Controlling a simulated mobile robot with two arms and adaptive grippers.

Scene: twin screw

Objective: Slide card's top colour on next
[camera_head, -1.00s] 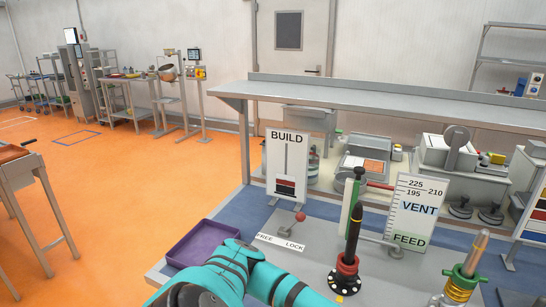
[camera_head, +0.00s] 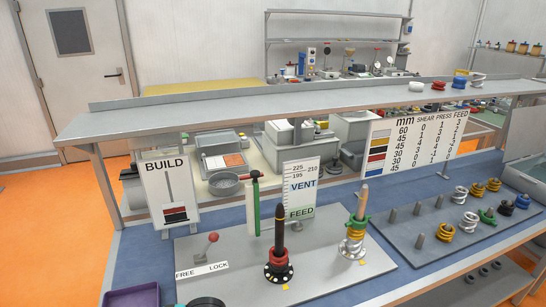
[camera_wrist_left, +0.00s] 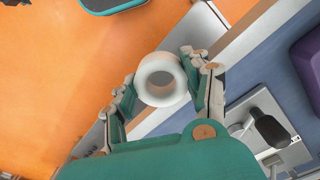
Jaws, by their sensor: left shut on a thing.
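My left gripper (camera_wrist_left: 163,80) is shut on a white ring (camera_wrist_left: 152,93), its hole facing the wrist camera. In the head view only a dark bit of my arm shows at the bottom edge. The BUILD card (camera_head: 162,172) stands at the left with a stack of small black and red bands (camera_head: 176,214); their exact order is hard to read. A dark upright shaft (camera_head: 280,232) carries red and black rings at its base. A second, tan-tipped shaft (camera_head: 364,197) carries green, yellow and pale rings. My right gripper is not in view.
A chart (camera_head: 418,140) lists mm, SHEAR, PRESS and FEED. Several coloured rings sit on a pegged board (camera_head: 440,215) at the right. A red-knobbed lever (camera_head: 212,238), a VENT/FEED card (camera_head: 300,188) and a purple tray (camera_head: 133,297) are near the shafts.

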